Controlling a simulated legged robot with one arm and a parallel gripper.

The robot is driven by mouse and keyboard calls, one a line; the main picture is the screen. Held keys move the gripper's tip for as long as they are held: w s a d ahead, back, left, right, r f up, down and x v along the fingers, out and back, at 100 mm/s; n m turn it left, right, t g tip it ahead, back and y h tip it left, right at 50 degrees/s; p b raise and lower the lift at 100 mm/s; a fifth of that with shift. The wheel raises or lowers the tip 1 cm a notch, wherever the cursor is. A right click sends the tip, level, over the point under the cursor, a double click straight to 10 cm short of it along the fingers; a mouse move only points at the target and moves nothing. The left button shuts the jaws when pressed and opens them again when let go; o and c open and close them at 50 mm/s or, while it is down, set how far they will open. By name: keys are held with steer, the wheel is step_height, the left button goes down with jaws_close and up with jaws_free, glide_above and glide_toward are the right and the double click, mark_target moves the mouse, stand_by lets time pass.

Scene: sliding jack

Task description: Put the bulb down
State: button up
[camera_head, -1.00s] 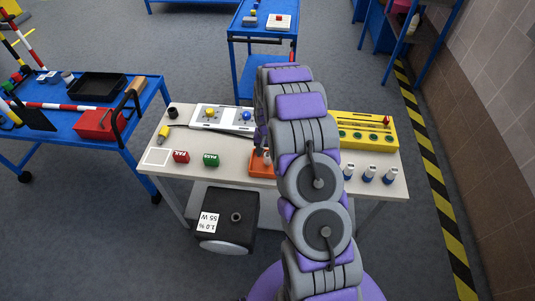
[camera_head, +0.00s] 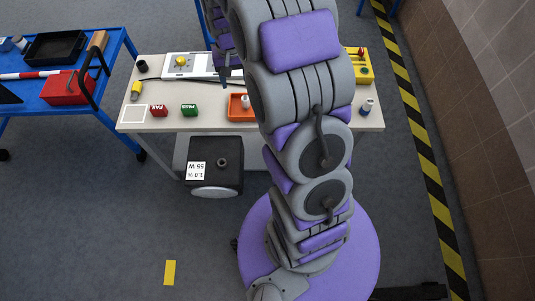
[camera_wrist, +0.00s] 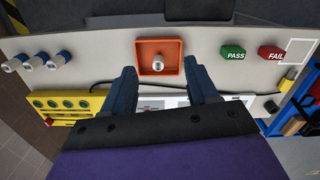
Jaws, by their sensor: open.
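A small white and grey bulb (camera_head: 245,101) stands in the shallow orange tray (camera_head: 236,114) on the light table. My gripper (camera_wrist: 160,80) is open and empty. Its two dark blue fingers are spread apart, and the bulb shows beyond the gap, clear of both. In the head view my gripper (camera_head: 224,80) hangs near the tray, partly hidden by my arm.
A red FAIL block (camera_head: 158,111) and a green PASS block (camera_head: 190,110) stand left of the tray. Several blue-and-white pieces (camera_wrist: 30,62) and a yellow panel (camera_wrist: 70,105) are on the table's other side. A black box (camera_head: 215,160) sits below the table's front edge.

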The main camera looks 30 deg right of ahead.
steer(key=s+a+r+n, duration=0.1)
steer(key=s+a+r, duration=0.25)
steer(key=s, duration=0.35)
steer(key=s+a+r+n, duration=0.1)
steer(key=s+a+r, duration=0.2)
steer(key=s+r, duration=0.25)
steer(key=s+a+r+n, duration=0.1)
steer(key=s+a, duration=0.1)
steer(key=s, duration=0.8)
steer(key=s+a+r+n+g, duration=0.1)
steer(key=s+n, duration=0.1)
steer(key=s, duration=0.8)
steer(key=shift+a+r, duration=0.35)
steer(key=shift+a, duration=0.05)
